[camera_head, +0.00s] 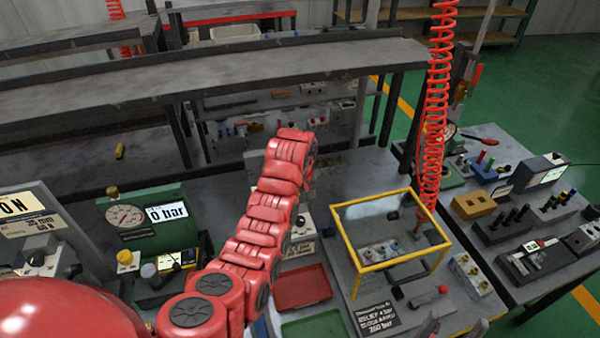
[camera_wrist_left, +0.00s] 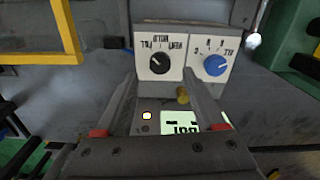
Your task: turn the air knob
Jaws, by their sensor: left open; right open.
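The air knob (camera_wrist_left: 214,65) is a blue dial on a white plate in the left wrist view, with upside-down lettering around it. A black knob (camera_wrist_left: 160,63) on a second white plate sits to its left. My left gripper (camera_wrist_left: 163,92) is open and empty; its fingers point toward the two plates, with the air knob ahead near the right finger and no contact visible. In the head view my red left arm covers most of that gripper and I cannot make out the blue knob. My right gripper (camera_head: 452,326) is open at the bottom edge, its tips just showing.
A yellow-framed box (camera_head: 405,255) stands right of my left arm. A red tray (camera_head: 302,287) and a green tray (camera_head: 315,327) lie below it. A green gauge unit (camera_head: 145,222) stands left. A red coiled hose (camera_head: 436,110) hangs at right. A shelf (camera_head: 230,80) spans the back.

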